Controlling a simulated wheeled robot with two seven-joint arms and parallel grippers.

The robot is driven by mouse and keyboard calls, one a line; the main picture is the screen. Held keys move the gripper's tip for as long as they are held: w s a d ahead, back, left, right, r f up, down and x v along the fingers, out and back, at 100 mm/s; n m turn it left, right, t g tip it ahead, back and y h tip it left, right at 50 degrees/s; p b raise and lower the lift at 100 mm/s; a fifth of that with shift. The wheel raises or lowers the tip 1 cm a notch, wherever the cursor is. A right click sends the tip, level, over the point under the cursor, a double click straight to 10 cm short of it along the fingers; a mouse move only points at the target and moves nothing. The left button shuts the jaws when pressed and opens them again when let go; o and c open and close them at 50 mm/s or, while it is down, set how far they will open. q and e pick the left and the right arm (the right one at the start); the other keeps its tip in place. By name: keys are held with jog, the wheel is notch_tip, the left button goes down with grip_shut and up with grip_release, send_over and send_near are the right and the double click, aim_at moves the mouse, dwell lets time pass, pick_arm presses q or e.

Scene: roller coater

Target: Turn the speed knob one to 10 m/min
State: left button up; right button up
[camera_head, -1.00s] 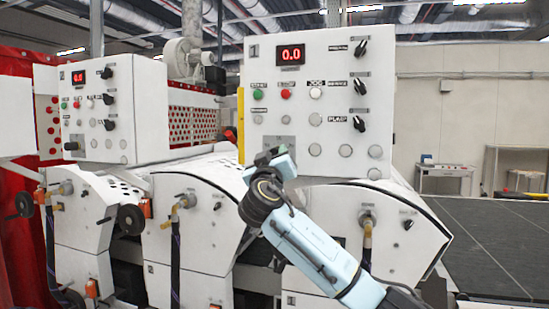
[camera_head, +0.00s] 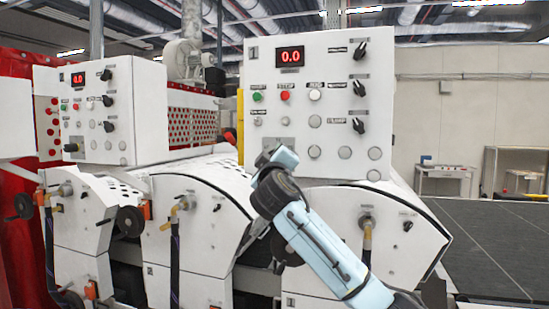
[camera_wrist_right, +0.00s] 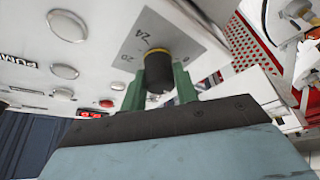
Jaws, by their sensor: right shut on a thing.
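The speed knob (camera_wrist_right: 158,70) of panel one is dark with a yellow ring and stands on a grey dial plate (camera_wrist_right: 135,45). The numbers 20 and 24 show on the plate. My right gripper (camera_wrist_right: 160,84) has its green fingers shut on the knob, one on each side. In the head view my right gripper (camera_head: 268,153) is at the lower left of the control panel marked 1 (camera_head: 340,65), and the knob is hidden behind it. The panel's display (camera_head: 290,56) reads 0.0. My left gripper is not in view.
Panel one also carries a green button (camera_head: 257,96), a red button (camera_head: 285,95) and black selector switches (camera_head: 359,88) on the right. A second panel (camera_head: 130,100) stands to the left. White roller housings (camera_head: 390,235) sit below.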

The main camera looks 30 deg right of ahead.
jog(key=o, duration=1)
jog(key=shift+c, duration=0.2)
jog(key=b+v, duration=0.4)
jog(key=v, duration=0.9)
jog(key=shift+s+a+b, duration=0.15)
jog(key=shift+s+b, duration=0.05)
jog(key=shift+b, duration=0.2)
